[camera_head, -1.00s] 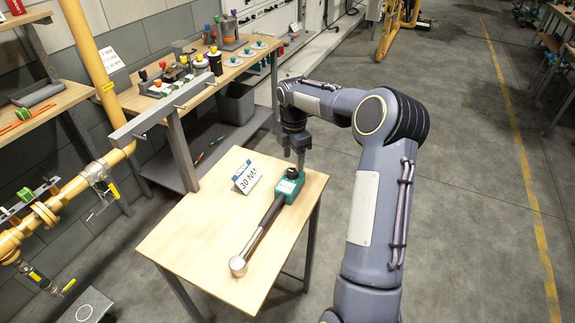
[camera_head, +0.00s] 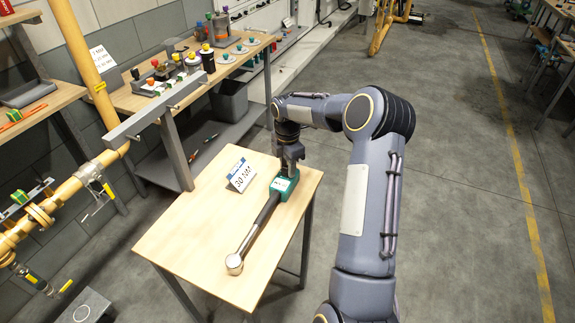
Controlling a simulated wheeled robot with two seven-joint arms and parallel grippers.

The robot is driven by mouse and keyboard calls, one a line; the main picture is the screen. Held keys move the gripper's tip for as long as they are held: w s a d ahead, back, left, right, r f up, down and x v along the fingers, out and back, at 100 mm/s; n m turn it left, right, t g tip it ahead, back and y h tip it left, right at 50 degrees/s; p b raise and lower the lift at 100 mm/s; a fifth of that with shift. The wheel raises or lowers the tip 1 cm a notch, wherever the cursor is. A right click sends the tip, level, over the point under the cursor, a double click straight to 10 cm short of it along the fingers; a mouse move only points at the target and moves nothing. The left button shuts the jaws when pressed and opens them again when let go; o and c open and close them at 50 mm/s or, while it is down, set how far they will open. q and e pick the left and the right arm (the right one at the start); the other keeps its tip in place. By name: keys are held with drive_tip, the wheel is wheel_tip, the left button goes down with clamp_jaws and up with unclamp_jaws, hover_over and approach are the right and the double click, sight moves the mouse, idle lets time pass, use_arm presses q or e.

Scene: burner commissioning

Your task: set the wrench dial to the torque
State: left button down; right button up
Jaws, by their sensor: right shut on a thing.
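The torque wrench lies on the small wooden table (camera_head: 190,245), its round silver head (camera_head: 234,264) near the front and its dark shaft (camera_head: 260,222) running back to a teal dial block (camera_head: 284,186). A white card (camera_head: 241,175) reading "30" and a unit, probably Nm, stands left of the block. My right gripper (camera_head: 289,169) comes down from above onto the back end of the teal block and is shut there, on what looks like the dial. The fingertips and the dial are largely hidden. My left gripper is not in view.
A workbench (camera_head: 145,97) with several coloured-knob parts stands behind, a grey bin (camera_head: 230,100) under it. A yellow pipe (camera_head: 85,50) runs along the left. A grey floor plate (camera_head: 85,307) lies front left.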

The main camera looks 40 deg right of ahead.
drive_tip(key=shift+m, duration=0.3)
drive_tip(key=m+b, duration=0.1)
drive_tip(key=m, duration=0.3)
drive_tip(key=shift+m+b, duration=0.3)
drive_tip(key=shift+b, duration=0.05)
drive_tip(key=m+b, duration=0.1)
drive_tip(key=m, duration=1.1)
drive_tip(key=shift+m+b, duration=0.3)
drive_tip(key=shift+m, duration=0.1)
drive_tip(key=m, duration=0.5)
drive_tip(key=shift+m, duration=0.4)
drive_tip(key=o, duration=1)
drive_tip(key=shift+r, duration=0.1)
